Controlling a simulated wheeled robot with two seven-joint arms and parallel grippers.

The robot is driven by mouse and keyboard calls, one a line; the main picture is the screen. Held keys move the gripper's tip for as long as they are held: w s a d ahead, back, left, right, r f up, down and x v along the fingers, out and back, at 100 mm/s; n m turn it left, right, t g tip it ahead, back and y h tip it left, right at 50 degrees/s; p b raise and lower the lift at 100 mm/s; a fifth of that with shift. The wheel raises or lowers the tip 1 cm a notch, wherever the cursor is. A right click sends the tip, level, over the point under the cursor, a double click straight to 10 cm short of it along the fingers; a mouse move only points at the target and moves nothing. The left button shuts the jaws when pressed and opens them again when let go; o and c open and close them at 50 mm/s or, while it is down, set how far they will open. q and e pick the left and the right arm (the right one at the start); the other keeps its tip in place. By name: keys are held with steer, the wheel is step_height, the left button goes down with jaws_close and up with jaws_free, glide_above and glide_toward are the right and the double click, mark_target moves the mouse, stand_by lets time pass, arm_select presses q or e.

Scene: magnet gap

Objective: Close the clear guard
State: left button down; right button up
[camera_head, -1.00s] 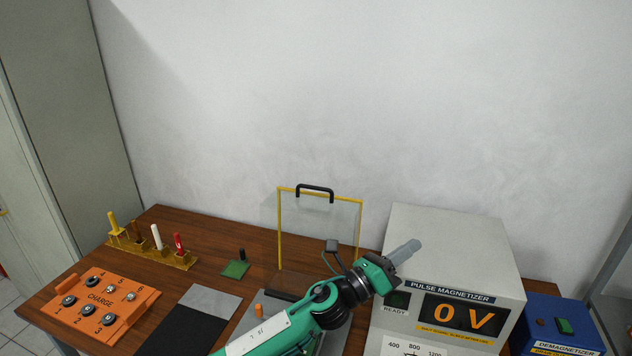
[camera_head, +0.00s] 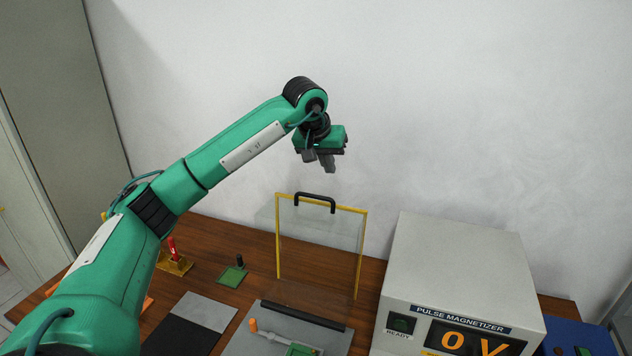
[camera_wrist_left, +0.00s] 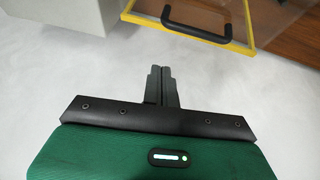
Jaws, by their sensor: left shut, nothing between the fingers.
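The clear guard (camera_head: 318,240) stands upright on the table, a see-through panel with a yellow frame and a black handle (camera_head: 314,197) on its top edge. In the left wrist view the yellow frame (camera_wrist_left: 150,19) and the handle (camera_wrist_left: 196,25) show at the top. My left gripper (camera_head: 329,168) is above and slightly right of the handle, apart from it, pointing down. It is shut and empty; its fingers (camera_wrist_left: 160,72) lie together in the left wrist view. My right gripper is not in view.
The grey pulse magnetizer (camera_head: 455,260) stands right of the guard, with the blue demagnetizer (camera_head: 580,337) beyond it. A grey plate with an orange peg (camera_head: 253,325) lies in front of the guard. A green pad (camera_head: 232,276) is to its left. My left arm covers much of the table's left side.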

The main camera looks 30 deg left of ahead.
arm_select(q)
steer(key=a+r+y, duration=0.1)
steer(key=a+r, duration=0.1)
steer(key=a, duration=0.2)
steer(key=p, duration=0.6)
glide_above(313, 206)
steer(key=shift+y, duration=0.3)
steer(key=f, duration=0.9)
steer(key=shift+w+a, duration=0.15)
steer(key=shift+w, duration=0.05)
steer(key=shift+f, duration=0.15)
steer(key=shift+s, duration=0.1)
